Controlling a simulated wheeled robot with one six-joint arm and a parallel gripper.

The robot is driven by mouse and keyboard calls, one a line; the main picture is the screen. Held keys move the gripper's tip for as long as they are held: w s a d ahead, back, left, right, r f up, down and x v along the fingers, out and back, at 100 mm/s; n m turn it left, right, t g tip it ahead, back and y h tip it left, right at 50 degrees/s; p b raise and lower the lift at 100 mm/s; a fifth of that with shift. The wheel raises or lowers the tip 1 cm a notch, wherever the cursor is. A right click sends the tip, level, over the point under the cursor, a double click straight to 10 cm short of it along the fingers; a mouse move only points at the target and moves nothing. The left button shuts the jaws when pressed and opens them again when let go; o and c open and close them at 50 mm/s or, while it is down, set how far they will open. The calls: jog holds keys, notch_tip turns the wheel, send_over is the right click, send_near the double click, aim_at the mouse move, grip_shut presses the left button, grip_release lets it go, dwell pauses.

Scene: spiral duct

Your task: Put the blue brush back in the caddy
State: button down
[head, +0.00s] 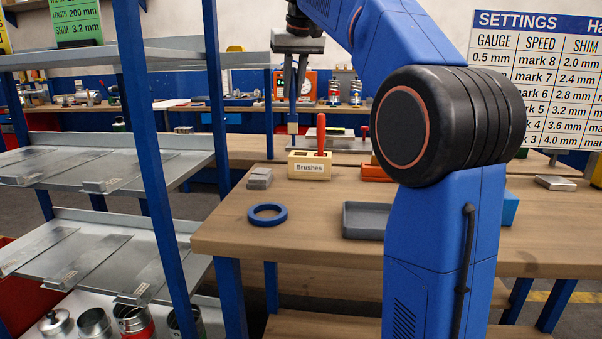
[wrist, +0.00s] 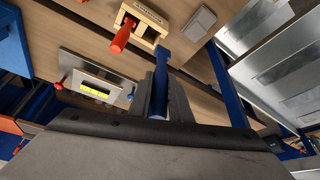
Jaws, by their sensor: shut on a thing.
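The caddy (head: 309,170) is a small pale wooden box labelled "Brushes", standing near the back left of the workbench. A red brush (head: 321,138) stands upright in its right part. In the wrist view the caddy (wrist: 148,14) is at the top, with the red brush (wrist: 121,39) and an open slot beside it. My gripper (head: 292,88) points down, above and slightly left of the caddy. It is shut on the blue brush (wrist: 161,62), which sits between the fingers (wrist: 160,100). The brush's far end overlaps the caddy's edge in the wrist view; contact cannot be told.
A grey tray (head: 362,231) and an orange object (head: 374,173) are to the right. A blue-posted shelf rack (head: 150,150) stands at the left. Bare bench lies between ring and tray.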

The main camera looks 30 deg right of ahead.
jog(key=w+d+f, duration=0.1)
jog(key=f, duration=0.5)
jog(key=w+d+f, duration=0.1)
jog(key=d+f, duration=0.1)
jog(key=f, duration=0.4)
jog(key=shift+w+d+f+m, duration=0.25)
jog(key=shift+d+f+m, duration=0.05)
jog(key=shift+f, duration=0.2)
jog(key=c, duration=1.6)
grip_release()
jog(key=shift+c, duration=0.2)
jog(key=v, duration=1.2)
